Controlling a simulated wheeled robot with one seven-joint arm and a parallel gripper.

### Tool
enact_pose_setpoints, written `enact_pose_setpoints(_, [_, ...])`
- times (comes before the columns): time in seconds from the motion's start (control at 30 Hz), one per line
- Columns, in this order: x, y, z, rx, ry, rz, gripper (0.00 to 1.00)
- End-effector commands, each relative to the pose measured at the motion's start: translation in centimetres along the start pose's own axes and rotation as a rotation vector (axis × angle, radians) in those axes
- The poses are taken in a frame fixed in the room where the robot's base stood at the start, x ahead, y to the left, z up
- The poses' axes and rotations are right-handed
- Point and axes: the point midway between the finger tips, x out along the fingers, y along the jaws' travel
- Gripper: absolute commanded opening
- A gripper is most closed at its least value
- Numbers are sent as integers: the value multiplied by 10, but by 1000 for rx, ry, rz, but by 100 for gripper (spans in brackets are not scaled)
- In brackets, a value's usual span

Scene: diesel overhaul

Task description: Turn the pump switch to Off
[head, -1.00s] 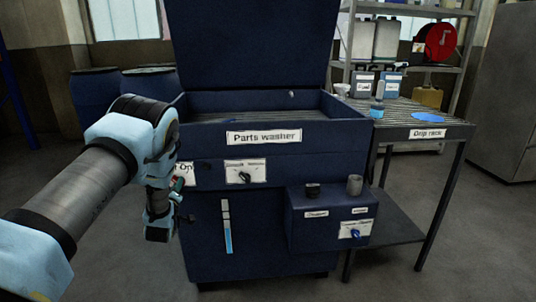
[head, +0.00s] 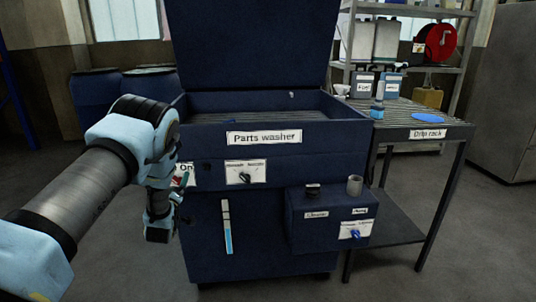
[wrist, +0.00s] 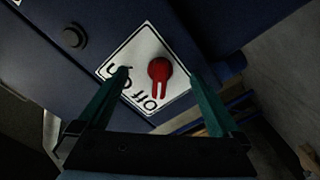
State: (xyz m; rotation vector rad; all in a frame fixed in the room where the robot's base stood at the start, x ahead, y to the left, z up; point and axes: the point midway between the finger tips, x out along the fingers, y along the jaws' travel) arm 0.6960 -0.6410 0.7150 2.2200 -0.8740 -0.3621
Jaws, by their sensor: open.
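The pump switch is a red knob (wrist: 159,70) on a white label plate (wrist: 135,58) marked Off and On, upside down in the wrist view. Its narrow end points toward the bottom of that view, near the word Off; its exact setting is hard to tell. My gripper (wrist: 161,76) is open, with one green finger on each side of the knob and no clear contact. In the head view the plate (head: 186,168) shows at the left of the parts washer front (head: 265,150), with the switch mostly hidden by my wrist.
A dark round button (wrist: 74,36) sits beside the plate. A second labelled knob (head: 246,177) is to the right on the washer front. A blue box with a blue valve (head: 354,234) juts out at lower right. The drip rack (head: 428,134) stands right of the washer.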

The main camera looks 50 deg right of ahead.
Motion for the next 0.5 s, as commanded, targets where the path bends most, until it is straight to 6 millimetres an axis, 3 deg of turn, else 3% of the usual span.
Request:
enact_pose_setpoints(0.3, [-2,0,0,0,0,0,100])
enact_pose_setpoints(0.5, [-26,1,-2,0,-1,-3,100])
